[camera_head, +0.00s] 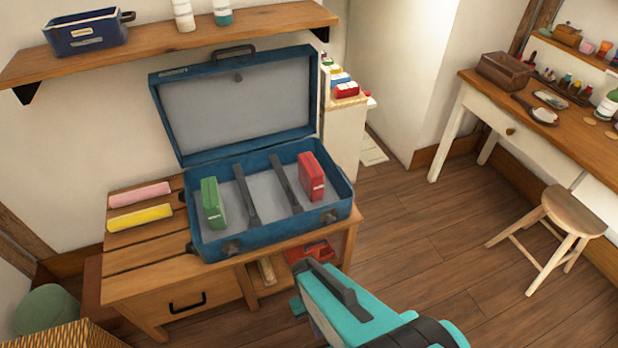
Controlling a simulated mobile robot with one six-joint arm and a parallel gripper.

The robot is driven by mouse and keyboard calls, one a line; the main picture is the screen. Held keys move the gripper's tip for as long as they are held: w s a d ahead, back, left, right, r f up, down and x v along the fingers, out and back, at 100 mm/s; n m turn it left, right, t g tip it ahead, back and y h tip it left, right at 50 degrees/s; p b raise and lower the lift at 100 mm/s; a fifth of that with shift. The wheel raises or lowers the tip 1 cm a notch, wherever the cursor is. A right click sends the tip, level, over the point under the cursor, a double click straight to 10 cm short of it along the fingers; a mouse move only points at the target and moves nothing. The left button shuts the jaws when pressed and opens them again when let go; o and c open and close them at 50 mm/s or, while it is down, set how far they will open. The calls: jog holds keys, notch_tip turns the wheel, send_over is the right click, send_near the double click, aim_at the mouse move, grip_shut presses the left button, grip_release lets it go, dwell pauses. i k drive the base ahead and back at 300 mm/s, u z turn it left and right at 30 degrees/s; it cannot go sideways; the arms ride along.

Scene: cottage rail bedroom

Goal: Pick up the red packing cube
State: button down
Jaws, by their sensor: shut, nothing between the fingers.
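The red packing cube (311,177) stands upright on its narrow side in the right part of the open blue suitcase (271,240). A green packing cube (213,203) stands upright in the left part. Two dark straps (246,196) lie across the grey floor between them. My gripper (303,285) is in front of the suitcase and bench, low in the picture, apart from the red cube. It is shut and empty. Its fingertips are partly hidden by its own teal body.
The suitcase rests on a wooden bench (140,257), with pink (139,195) and yellow (140,217) bundles on its left. The raised lid (240,105) is below a wall shelf (170,40). A stool (560,225) and desk (500,95) stand right; floor between is clear.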

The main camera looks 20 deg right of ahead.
aim_at(311, 176)
jog(key=u, duration=0.45)
jog(key=k, duration=1.35)
jog(key=u, duration=0.5)
jog(key=i, duration=0.8)
jog(key=u, duration=0.25)
